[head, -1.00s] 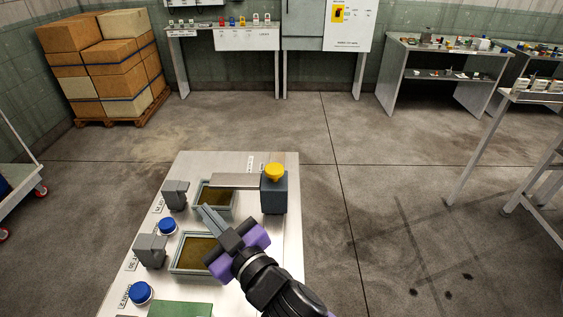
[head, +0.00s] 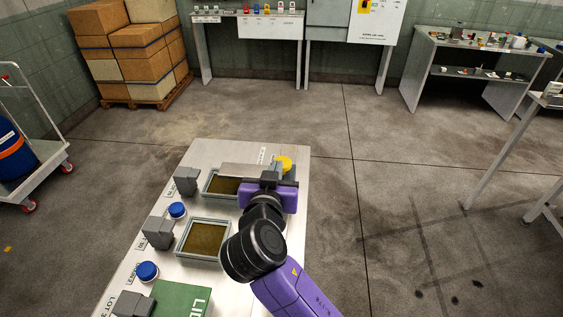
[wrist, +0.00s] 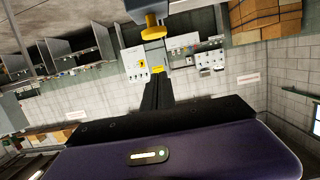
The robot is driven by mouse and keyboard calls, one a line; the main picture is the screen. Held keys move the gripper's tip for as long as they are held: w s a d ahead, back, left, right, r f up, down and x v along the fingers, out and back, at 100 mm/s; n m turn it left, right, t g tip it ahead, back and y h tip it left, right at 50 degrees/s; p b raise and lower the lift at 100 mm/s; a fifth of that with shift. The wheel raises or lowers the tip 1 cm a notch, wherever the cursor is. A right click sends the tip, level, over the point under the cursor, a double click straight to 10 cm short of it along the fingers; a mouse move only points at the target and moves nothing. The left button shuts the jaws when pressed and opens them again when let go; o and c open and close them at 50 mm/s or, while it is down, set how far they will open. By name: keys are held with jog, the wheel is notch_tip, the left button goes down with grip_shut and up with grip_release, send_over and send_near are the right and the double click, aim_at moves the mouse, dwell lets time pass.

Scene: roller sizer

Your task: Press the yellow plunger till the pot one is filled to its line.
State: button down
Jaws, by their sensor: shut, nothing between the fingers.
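The yellow plunger (head: 284,163) stands on a dark dispenser body, which is mostly hidden behind my gripper (head: 270,177) in the head view. The plunger also shows in the wrist view (wrist: 153,29), beyond the fingers and apart from them. My gripper (wrist: 157,78) is shut and empty, close to the plunger. A flat grey spout (head: 238,169) runs left from the dispenser over the far square pot (head: 209,187). A nearer square pot (head: 183,248) stands in front. Both show brown contents. I cannot read which is pot one or make out a fill line.
Grey blocks (head: 158,232) and blue-capped jars (head: 147,271) line the bench's left side. A green box (head: 183,300) with a lid stands at the near end. A trolley with a blue drum (head: 14,153) is far left. The floor right of the bench is clear.

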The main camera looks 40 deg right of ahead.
jog(key=p, duration=0.3)
send_over(281, 158)
jog(key=s+a, duration=0.4)
jog(key=f, duration=0.3)
jog(key=w+d+f, duration=0.1)
jog(key=f, duration=0.1)
jog(key=shift+p, duration=0.3)
jog(key=shift+f, duration=0.75)
notch_tip(281, 158, down, 3)
jog(key=b, duration=0.4)
jog(key=shift+f, duration=0.1)
